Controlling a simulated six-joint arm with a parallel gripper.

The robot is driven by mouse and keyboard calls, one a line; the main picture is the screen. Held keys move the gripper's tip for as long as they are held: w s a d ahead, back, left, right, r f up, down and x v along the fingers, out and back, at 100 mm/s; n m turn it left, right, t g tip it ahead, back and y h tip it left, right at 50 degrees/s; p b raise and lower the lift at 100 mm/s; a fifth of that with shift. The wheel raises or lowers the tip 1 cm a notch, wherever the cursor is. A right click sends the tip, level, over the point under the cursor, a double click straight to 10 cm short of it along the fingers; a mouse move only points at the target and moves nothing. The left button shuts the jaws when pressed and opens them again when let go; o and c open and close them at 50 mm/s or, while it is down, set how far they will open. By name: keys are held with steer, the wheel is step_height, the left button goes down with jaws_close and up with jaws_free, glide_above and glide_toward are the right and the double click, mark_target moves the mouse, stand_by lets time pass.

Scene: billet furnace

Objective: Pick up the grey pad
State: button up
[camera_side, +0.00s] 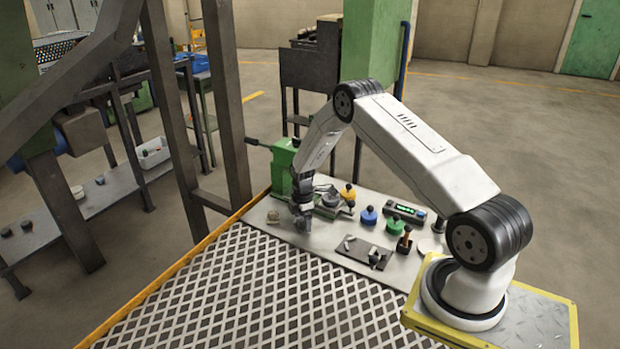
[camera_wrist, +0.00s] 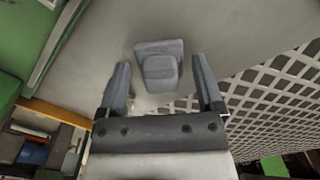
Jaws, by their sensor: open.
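The grey pad (camera_wrist: 160,68) shows in the wrist view as a squarish plate with a smaller raised block on it. It rests on the light worktop (camera_side: 333,258). My gripper (camera_wrist: 158,78) is open, with one finger to each side of the pad's near part and no visible contact. The gap between the fingers and the pad is hard to judge. In the side view my gripper (camera_side: 303,222) points down over the worktop beside the green vise (camera_side: 283,165). The pad cannot be made out clearly there.
Blue (camera_side: 369,215), green (camera_side: 394,226) and yellow (camera_side: 347,191) knobbed pieces stand right of my gripper, with a dark plate (camera_side: 365,251) in front of them. A small pale item (camera_side: 273,215) lies to the left. A grating (camera_side: 260,295) borders the worktop in front.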

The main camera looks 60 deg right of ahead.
steer(key=c, duration=1.1)
steer(key=shift+r, duration=0.1)
steer(key=shift+r, duration=0.75)
steer(key=s+a+r, duration=0.5)
steer(key=s+r, duration=0.6)
steer(key=s, duration=0.2)
steer(key=shift+a+r, duration=0.15)
steer(key=shift+a, duration=0.05)
